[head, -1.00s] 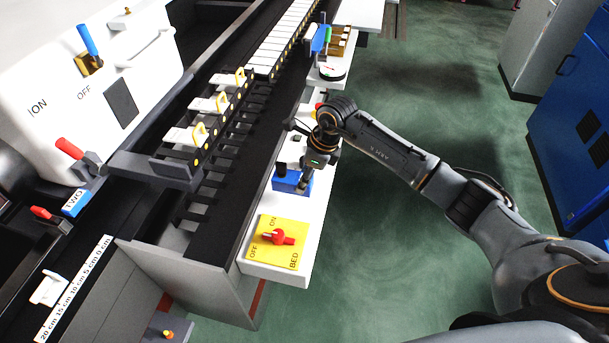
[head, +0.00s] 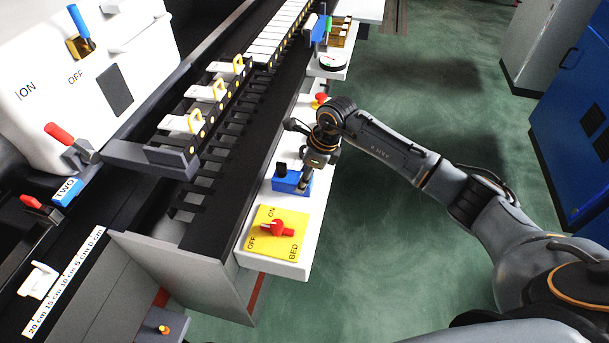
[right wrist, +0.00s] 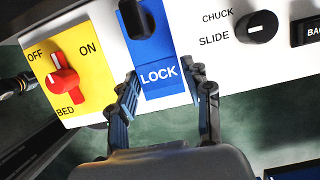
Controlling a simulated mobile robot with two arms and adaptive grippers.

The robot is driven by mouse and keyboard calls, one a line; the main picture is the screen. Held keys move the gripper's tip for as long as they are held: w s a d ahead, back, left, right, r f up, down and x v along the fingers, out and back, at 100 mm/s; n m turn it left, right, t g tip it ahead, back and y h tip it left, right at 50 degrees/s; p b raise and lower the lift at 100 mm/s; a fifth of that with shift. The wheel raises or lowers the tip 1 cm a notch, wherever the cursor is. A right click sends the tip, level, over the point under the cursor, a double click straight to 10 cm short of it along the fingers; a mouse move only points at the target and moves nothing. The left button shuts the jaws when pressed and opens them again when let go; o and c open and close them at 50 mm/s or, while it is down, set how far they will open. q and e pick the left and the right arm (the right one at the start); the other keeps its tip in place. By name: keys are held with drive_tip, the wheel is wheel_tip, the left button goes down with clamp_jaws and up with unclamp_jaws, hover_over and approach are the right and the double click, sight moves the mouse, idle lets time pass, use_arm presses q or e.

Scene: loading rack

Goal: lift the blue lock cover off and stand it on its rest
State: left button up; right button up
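The blue lock cover (head: 289,184) sits on the white control panel, just beyond the yellow BED switch plate. In the right wrist view it is a blue block (right wrist: 160,50) marked LOCK, with a black part at its top edge. My right gripper (right wrist: 166,78) is open. Its two fingers stand apart at the near end of the block, around the LOCK label; I cannot tell whether they touch it. In the head view my right gripper (head: 305,188) is at the cover's right side and partly hides it. I cannot make out the rest. My left gripper is not in view.
The yellow plate (head: 262,243) with its red BED switch lies on the near side of the cover. A black CHUCK/SLIDE knob (right wrist: 256,27) is on the other side. The dark slotted rack (head: 215,150) runs along the left. Open green floor (head: 400,230) lies to the right.

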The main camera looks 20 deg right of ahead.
drive_tip(key=shift+o, duration=1.2)
